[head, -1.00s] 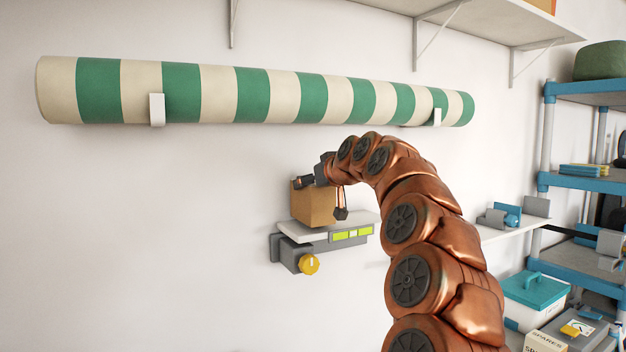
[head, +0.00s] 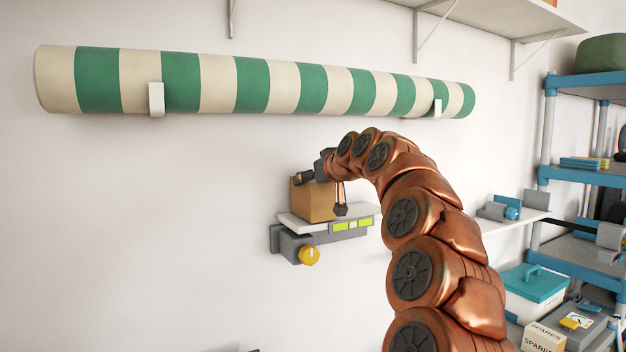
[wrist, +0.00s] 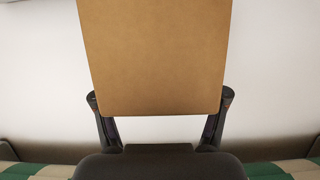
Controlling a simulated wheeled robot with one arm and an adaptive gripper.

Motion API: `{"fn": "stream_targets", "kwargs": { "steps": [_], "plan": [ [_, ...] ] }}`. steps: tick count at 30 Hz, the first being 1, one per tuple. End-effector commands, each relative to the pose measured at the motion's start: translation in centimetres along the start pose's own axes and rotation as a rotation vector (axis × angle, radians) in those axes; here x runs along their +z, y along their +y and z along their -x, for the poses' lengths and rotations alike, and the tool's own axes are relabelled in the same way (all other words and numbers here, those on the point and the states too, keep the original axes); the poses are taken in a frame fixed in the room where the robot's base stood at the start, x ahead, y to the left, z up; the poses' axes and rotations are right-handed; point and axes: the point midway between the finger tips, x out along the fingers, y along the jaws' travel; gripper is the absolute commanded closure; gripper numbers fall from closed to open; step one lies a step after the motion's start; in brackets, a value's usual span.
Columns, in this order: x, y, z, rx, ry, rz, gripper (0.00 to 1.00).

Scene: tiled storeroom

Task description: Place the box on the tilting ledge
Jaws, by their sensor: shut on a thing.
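The brown box (head: 314,201) is at the small wall ledge (head: 300,222), which has a pale top, a grey bracket, a yellow knob and green display panels. In the head view the box's lower edge meets the ledge top; I cannot tell whether the ledge bears its weight. My gripper (head: 324,195) is shut on the box from above, one finger at each side. In the wrist view the box (wrist: 155,55) fills the upper middle, between the two fingers (wrist: 160,105). The ledge's tilt is hard to judge.
A green and cream striped roll (head: 250,84) hangs on wall hooks above the ledge. A shelf (head: 500,18) is at top right. A blue rack (head: 590,84) and a small side shelf (head: 515,219) stand to the right. The wall left of the ledge is clear.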

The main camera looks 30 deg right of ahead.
Motion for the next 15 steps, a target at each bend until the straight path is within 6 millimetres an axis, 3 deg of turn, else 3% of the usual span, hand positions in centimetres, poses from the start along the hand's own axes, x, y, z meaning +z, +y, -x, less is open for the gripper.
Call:
{"fn": "stream_targets", "kwargs": {
  "steps": [3, 4, 11, 15],
  "plan": [
    [0.19, 0.01, -0.05, 0.000, 0.001, 0.000, 0.83],
    [0.10, 0.01, -0.01, 0.001, 0.002, 0.000, 0.25],
    [0.10, 0.01, -0.02, 0.000, 0.001, 0.000, 0.01],
    [0.12, 0.01, -0.03, 0.000, 0.001, 0.000, 0.00]
  ]
}}
